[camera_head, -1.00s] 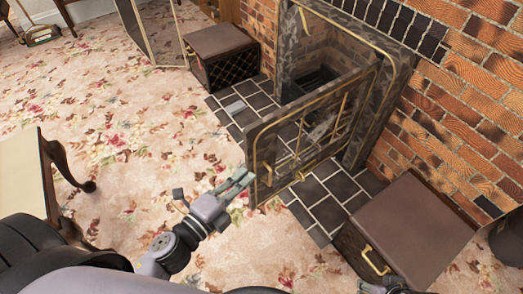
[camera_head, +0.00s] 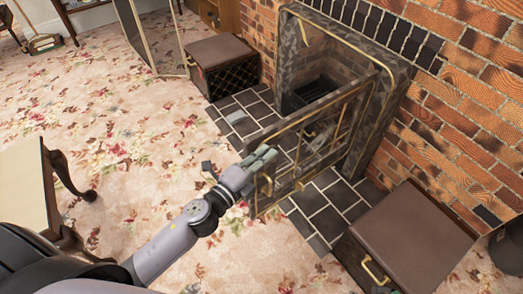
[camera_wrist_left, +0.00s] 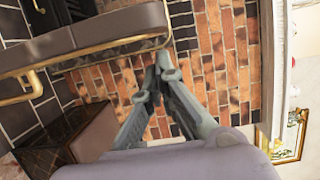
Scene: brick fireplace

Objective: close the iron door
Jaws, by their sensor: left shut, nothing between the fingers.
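The iron door (camera_head: 318,106), dark with brass trim and bars, stands swung open from the fireplace, out over the tiled hearth. Its free edge faces left toward my left gripper (camera_head: 268,154). That gripper is shut and empty, at the upper part of the free edge; I cannot tell whether it touches. In the left wrist view, the closed fingertips (camera_wrist_left: 163,66) show beside the brass-trimmed door (camera_wrist_left: 92,38), against brick. A brass handle (camera_head: 266,186) sits low near the free edge. My right gripper is not in view.
The fireplace opening (camera_head: 318,62) is behind the door. A brown-topped box (camera_head: 408,225) stands right of the hearth, and a similar dark box (camera_head: 228,72) stands left of it. A table (camera_head: 24,190) is at the left. Floral carpet between is clear.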

